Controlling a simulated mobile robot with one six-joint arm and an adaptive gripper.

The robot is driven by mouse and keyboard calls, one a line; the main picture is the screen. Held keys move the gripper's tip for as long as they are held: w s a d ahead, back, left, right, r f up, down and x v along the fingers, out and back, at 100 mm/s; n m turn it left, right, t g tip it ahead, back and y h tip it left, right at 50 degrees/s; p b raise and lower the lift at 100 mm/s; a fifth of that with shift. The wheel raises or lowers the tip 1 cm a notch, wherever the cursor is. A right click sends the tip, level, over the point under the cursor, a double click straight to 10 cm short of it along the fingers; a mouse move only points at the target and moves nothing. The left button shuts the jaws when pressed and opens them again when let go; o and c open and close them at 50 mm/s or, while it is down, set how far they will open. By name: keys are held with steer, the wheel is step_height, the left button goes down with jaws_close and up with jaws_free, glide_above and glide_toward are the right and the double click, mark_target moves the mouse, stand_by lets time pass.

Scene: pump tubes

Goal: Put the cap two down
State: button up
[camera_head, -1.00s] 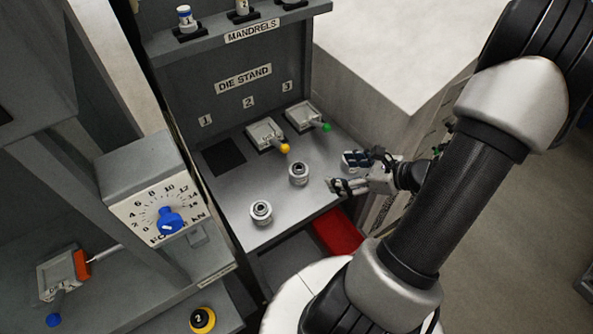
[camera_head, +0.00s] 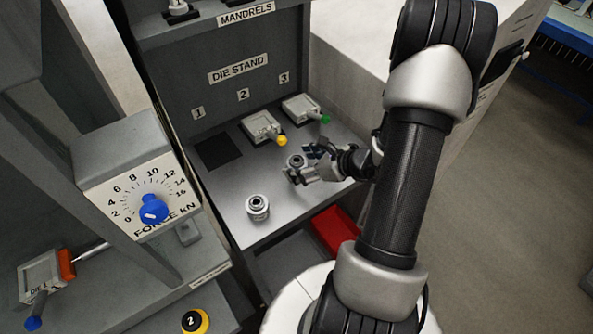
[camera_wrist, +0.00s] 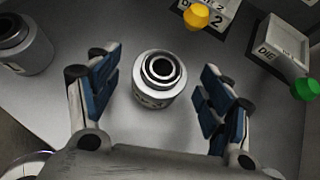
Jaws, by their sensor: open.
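Two silver ring-topped caps stand upright on the grey bench of the die stand. One cap (camera_wrist: 159,77) is between the spread blue-padded fingers of my gripper (camera_wrist: 160,95) in the wrist view, with a gap on both sides. In the head view this cap (camera_head: 296,161) is partly hidden by my gripper (camera_head: 305,165). The other cap (camera_head: 258,207) stands to the left and nearer the front edge; it also shows at the upper left of the wrist view (camera_wrist: 22,45). Their number markings are not readable. My gripper is open and empty.
Die blocks with a yellow knob (camera_head: 282,141) and a green knob (camera_head: 325,119) sit at the back under labels 2 and 3. A force dial (camera_head: 152,208) stands left. A red bin (camera_head: 335,230) is below the bench front.

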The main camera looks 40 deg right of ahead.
steer(key=shift+w+a+f, duration=0.1)
steer(key=shift+w+f, duration=0.05)
steer(key=shift+w, duration=0.1)
steer(key=shift+c, duration=0.4)
steer(key=c, duration=1.4)
